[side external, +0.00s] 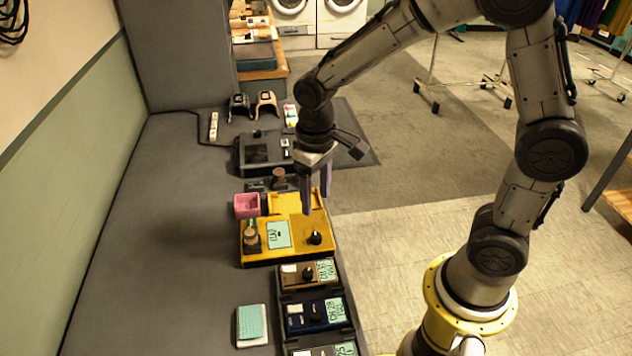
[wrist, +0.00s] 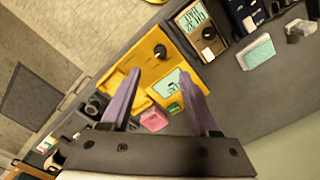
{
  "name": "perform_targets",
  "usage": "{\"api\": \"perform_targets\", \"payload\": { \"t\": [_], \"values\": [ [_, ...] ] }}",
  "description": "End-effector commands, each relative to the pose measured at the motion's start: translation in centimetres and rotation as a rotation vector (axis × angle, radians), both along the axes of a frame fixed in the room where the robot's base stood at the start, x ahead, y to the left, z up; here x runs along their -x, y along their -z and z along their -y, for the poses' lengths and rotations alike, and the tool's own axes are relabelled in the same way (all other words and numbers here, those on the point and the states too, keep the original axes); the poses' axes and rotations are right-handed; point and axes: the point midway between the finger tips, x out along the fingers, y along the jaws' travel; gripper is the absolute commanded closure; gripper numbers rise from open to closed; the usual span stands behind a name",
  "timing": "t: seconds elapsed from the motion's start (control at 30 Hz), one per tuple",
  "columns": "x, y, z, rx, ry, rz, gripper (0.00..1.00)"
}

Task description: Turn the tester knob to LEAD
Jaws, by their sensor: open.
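The yellow tester (side external: 290,252) lies flat on the grey bench, with a pale green display (side external: 278,234) and a round black knob (side external: 315,238) at its right side. The knob also shows in the wrist view (wrist: 160,51), beyond my fingertips. No LEAD marking is readable in either view, so I cannot tell the knob's setting. My gripper (side external: 316,202) points down above the tester's far right part, apart from the knob. In the wrist view its two purple fingers (wrist: 158,74) are spread and empty, with the tester seen between and beyond them.
Brown (side external: 292,284) and dark blue (side external: 315,314) devices with small knobs stand in a row nearer the camera. A pink box (side external: 246,205) is beside the tester. A black device (side external: 258,150) sits farther back. The bench's left side is mostly clear around a notepad (side external: 252,325).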

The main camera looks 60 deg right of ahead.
Motion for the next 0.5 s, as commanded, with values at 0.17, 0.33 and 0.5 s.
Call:
{"api": "perform_targets", "payload": {
  "t": [0.17,0.33,0.5],
  "values": [
    [-0.1,-2.3,0.0,0.0,0.0,0.003,0.38],
    [0.0,-3.1,0.0,0.0,0.0,0.0,0.38],
    [0.0,-3.1,0.0,0.0,0.0,0.0,0.38]
  ]
}}
